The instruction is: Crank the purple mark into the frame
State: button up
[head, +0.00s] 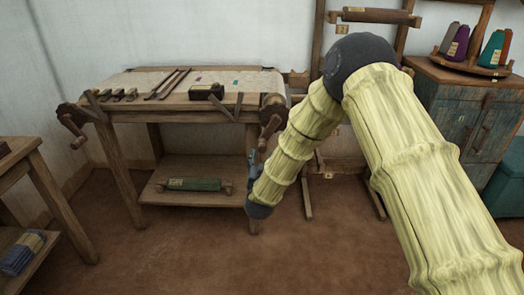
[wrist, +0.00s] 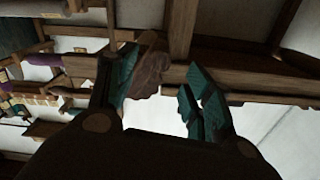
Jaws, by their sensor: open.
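A wooden loom bench (head: 185,114) stands at left centre in the head view, with pale cloth (head: 262,80) on its top. A small purple mark (head: 198,79) lies on the cloth, left of a teal mark (head: 236,82). A wooden crank (head: 72,130) is on the bench's left end and another crank (head: 271,125) on its right end. My gripper (head: 254,158) is low beside the right crank, partly hidden by my arm. In the wrist view my gripper (wrist: 167,90) is open, with a brown wooden piece (wrist: 150,73) near its left finger; contact cannot be told.
Several tools (head: 170,83) and a black labelled box (head: 206,91) lie on the bench top. A green roll (head: 194,185) rests on its lower shelf. A cabinet (head: 460,110) with cones stands right. The floor in front is clear.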

aim_at(262, 148)
jog(key=w+b, duration=0.1)
jog(key=w, duration=0.7)
jog(key=shift+f, duration=0.1)
jog(key=shift+d, duration=0.1)
grip_shut()
